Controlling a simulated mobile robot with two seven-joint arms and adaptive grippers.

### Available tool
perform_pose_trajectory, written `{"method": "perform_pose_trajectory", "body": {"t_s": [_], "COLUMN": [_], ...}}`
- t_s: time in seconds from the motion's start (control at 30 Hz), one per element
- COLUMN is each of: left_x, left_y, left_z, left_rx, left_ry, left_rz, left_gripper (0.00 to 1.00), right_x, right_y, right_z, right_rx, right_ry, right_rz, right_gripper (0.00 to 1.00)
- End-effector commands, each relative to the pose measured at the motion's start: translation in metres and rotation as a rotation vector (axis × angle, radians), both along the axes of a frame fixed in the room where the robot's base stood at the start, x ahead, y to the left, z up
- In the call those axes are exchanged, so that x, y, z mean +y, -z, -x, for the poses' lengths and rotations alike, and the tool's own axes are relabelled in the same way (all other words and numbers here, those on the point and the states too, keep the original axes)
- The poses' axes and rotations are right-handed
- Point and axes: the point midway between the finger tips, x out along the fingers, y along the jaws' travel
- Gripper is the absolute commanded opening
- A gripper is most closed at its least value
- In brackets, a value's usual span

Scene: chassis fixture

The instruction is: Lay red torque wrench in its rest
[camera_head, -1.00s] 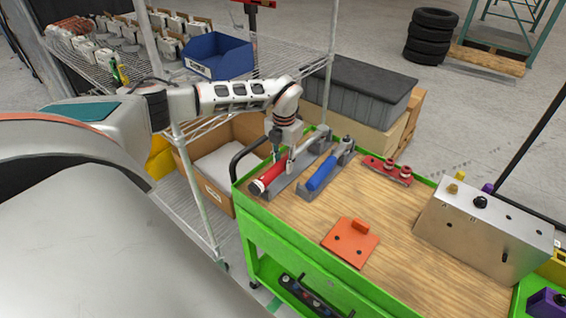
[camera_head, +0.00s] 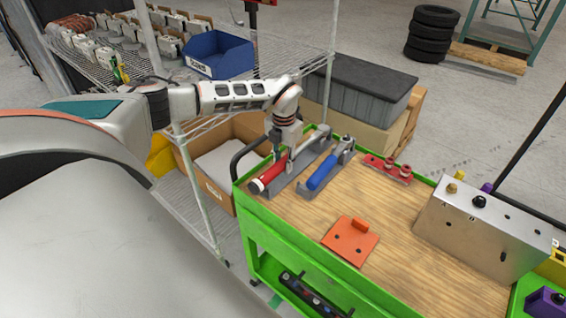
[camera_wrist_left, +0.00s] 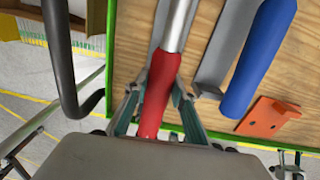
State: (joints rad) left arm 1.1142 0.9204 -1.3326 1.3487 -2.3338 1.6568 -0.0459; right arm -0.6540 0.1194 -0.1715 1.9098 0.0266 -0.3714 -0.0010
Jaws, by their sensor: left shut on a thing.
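The red torque wrench (camera_head: 269,178) lies along a grey rest (camera_head: 302,160) at the far left corner of the green cart. Its red handle points to the near left and its metal shaft runs up the rest. My left gripper (camera_head: 281,165) is shut on the red handle from above. In the left wrist view the left gripper (camera_wrist_left: 154,100) has a finger on each side of the red handle (camera_wrist_left: 158,90). Whether the wrench is fully seated in the rest is hard to tell. My right gripper is not in view.
A blue-handled wrench (camera_head: 322,173) lies in a second rest just to the right. A black cart handle (camera_head: 240,155) curves close on the left. An orange plate (camera_head: 350,241), a red fixture (camera_head: 387,169) and a metal chassis (camera_head: 484,224) sit on the wooden top.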

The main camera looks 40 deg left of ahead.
Motion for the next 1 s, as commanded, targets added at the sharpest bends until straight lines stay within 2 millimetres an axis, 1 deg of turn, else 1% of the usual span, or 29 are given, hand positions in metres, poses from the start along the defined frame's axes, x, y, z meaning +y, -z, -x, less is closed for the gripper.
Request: {"method": "perform_pose_trajectory", "body": {"t_s": [0.53,0.57,0.6,0.63,0.9,1.0], "left_x": [0.0002,0.0002,0.0002,0.0002,0.0002,0.0002], "left_y": [0.0051,0.0051,0.0051,0.0052,0.0083,0.0057], "left_z": [-0.0016,-0.0016,-0.0016,-0.0015,0.0009,0.0006], "left_rx": [-0.004,-0.004,-0.004,-0.004,0.002,0.001], "left_ry": [-0.001,-0.001,-0.001,-0.001,0.000,0.000], "left_rz": [0.001,0.001,0.001,0.001,-0.001,-0.001], "left_gripper": [0.00,0.27,0.38,0.44,0.44,0.44], "right_x": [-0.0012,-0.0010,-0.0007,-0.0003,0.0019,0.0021], "right_y": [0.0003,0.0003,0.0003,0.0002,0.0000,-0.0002], "right_z": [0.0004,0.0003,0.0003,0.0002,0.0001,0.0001], "right_rx": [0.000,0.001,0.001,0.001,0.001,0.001], "right_ry": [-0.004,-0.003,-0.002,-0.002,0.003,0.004], "right_rz": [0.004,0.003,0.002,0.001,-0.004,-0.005], "right_gripper": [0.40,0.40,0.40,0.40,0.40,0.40]}}
